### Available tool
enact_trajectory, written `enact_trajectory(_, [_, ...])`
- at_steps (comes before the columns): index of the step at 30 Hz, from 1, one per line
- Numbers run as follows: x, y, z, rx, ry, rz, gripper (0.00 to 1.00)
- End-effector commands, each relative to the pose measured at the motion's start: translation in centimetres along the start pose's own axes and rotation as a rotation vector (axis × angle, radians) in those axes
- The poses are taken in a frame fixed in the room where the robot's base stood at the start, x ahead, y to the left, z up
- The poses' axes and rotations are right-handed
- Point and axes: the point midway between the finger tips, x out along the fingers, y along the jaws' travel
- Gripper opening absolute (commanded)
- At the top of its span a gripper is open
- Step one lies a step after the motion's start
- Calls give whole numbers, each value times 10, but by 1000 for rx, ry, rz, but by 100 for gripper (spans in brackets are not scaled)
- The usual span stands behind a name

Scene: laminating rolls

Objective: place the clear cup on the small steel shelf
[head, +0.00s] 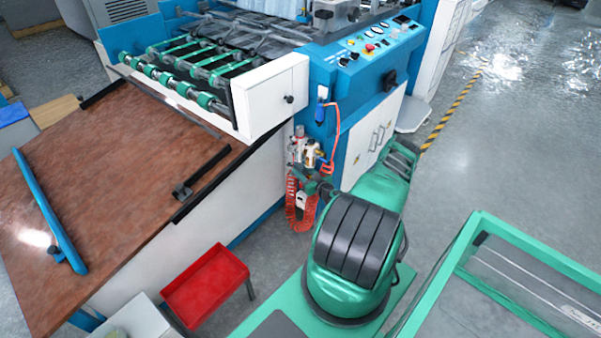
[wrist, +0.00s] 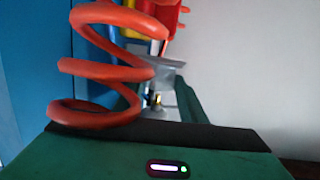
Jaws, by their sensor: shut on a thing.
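My gripper (wrist: 158,100) reaches in among the air fittings on the side of the blue and white machine. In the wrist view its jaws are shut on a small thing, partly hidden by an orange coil. I take this to be the clear cup, but its outline is not clear. In the head view the jaws and cup are too small and covered to make out. The small steel shelf (head: 414,115) juts from the machine's right side, behind my arm. Its visible top looks bare.
The orange coiled hose (wrist: 105,65) hangs close in front of the wrist camera. The air regulator fittings (head: 305,150) and an orange hose (head: 333,140) are near my gripper. A red stool (head: 209,287) stands at lower left. Open floor lies right of the machine.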

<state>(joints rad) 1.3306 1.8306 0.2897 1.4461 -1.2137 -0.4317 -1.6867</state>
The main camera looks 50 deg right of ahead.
Motion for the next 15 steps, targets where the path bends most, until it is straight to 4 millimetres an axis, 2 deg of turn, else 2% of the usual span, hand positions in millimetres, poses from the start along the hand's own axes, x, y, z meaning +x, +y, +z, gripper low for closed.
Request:
enact_trajectory(5, [0, 0, 1, 0, 0, 0, 8])
enact_trajectory(6, [0, 0, 1, 0, 0, 0, 46])
enact_trajectory(15, [0, -1, 0, 0, 0, -1, 46])
